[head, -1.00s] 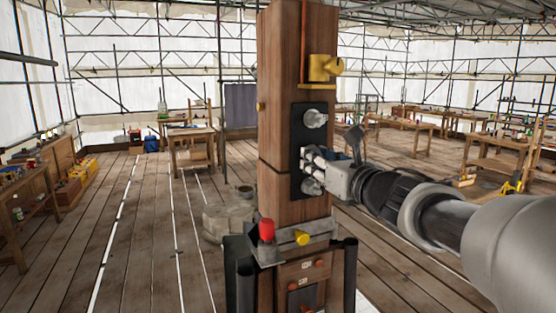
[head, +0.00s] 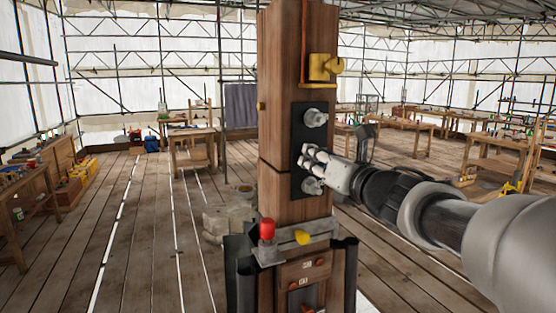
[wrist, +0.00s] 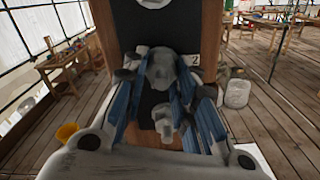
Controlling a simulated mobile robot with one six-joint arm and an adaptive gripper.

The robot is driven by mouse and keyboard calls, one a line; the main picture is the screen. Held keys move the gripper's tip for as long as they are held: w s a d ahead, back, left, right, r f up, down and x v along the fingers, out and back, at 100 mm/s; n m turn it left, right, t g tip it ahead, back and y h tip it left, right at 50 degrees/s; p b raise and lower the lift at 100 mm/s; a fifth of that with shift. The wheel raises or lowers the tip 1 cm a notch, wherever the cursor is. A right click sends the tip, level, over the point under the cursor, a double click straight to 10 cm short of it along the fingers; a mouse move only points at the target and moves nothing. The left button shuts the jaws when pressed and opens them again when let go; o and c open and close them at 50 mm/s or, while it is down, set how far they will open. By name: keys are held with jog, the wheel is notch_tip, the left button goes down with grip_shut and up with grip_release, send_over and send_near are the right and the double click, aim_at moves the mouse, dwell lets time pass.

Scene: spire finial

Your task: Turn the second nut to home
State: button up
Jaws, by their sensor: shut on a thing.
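A wooden post (head: 292,60) carries a black plate (head: 299,122) with grey nuts in a column. The upper nut (head: 314,118) and the lower nut (head: 312,186) show in the head view. My gripper (head: 311,159) is at the middle of the plate, between these two, and its fingers cover the middle nut there. In the wrist view the middle nut (wrist: 163,72) sits between the blue-sided fingers, beside a label "2" (wrist: 195,58). My gripper is shut on it. The lower nut (wrist: 165,120) shows below it. How far the nut is turned is unclear.
A yellow bracket (head: 324,68) sits on the post above the plate. A grey collar with a red knob (head: 267,229) and a yellow knob (head: 302,237) is below. Workbenches (head: 192,148) stand well back. The plank floor to the left is largely free.

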jog(key=m+p, duration=0.4)
jog(key=m, duration=0.5)
jog(key=r+m+p, duration=0.1)
jog(key=m+p, duration=0.2)
jog(key=m, duration=0.6)
jog(key=m+p, duration=0.4)
jog(key=m, duration=0.5)
jog(key=shift+r+p, duration=0.2)
jog(key=shift+p, duration=0.15)
jog(key=shift+m, duration=0.5)
jog(key=o, duration=1.1)
jog(key=shift+f, duration=0.1)
jog(key=shift+c, duration=0.2)
